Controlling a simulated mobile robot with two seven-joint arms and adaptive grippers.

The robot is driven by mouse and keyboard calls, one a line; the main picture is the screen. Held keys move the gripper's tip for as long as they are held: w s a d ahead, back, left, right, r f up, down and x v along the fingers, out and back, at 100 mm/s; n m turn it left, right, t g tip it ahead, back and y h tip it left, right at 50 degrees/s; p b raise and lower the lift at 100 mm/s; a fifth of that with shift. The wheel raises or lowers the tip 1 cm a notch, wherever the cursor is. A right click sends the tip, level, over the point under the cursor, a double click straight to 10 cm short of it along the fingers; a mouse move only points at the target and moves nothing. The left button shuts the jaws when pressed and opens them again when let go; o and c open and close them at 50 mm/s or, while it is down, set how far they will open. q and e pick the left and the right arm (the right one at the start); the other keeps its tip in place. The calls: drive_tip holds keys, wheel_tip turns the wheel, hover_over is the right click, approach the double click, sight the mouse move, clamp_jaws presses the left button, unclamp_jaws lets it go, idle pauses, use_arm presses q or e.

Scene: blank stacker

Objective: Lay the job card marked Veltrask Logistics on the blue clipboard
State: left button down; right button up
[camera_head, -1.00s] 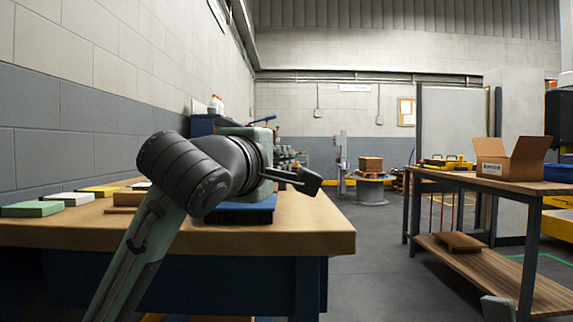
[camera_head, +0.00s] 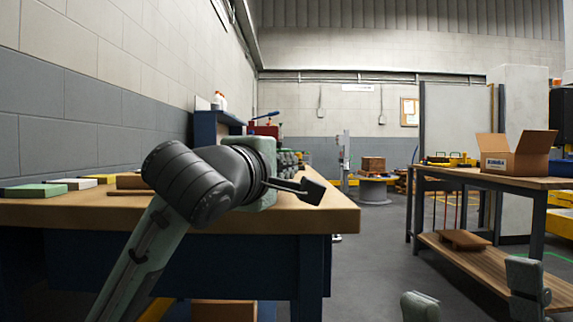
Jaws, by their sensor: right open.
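Several flat pieces lie at the left of the near workbench (camera_head: 285,219): a green one (camera_head: 35,190), a white one (camera_head: 72,184) and a yellow one (camera_head: 100,178). I see no readable mark on them, so I cannot tell which is the Veltrask Logistics card. No blue clipboard shows clearly; my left arm hides part of the bench top. My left gripper (camera_head: 300,188) is seen side-on above the bench's right part, and its jaws cannot be made out. My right gripper (camera_head: 474,292) is open at the bottom right, its two fingertips wide apart over the floor, with nothing between them.
A second bench (camera_head: 500,180) stands at the right with an open cardboard box (camera_head: 517,158) and a yellow item (camera_head: 450,160). A brown block (camera_head: 465,240) lies on its lower shelf. A spool table with a box (camera_head: 373,165) stands farther back. Grey floor lies between the benches.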

use_arm(q)
drive_tip(key=c, duration=1.6)
unclamp_jaws()
drive_tip(key=shift+c, duration=0.2)
drive_tip(key=shift+s, duration=0.1)
drive_tip(key=p+v, duration=0.2)
drive_tip(key=v, duration=0.5)
drive_tip(key=shift+s+a, duration=0.1)
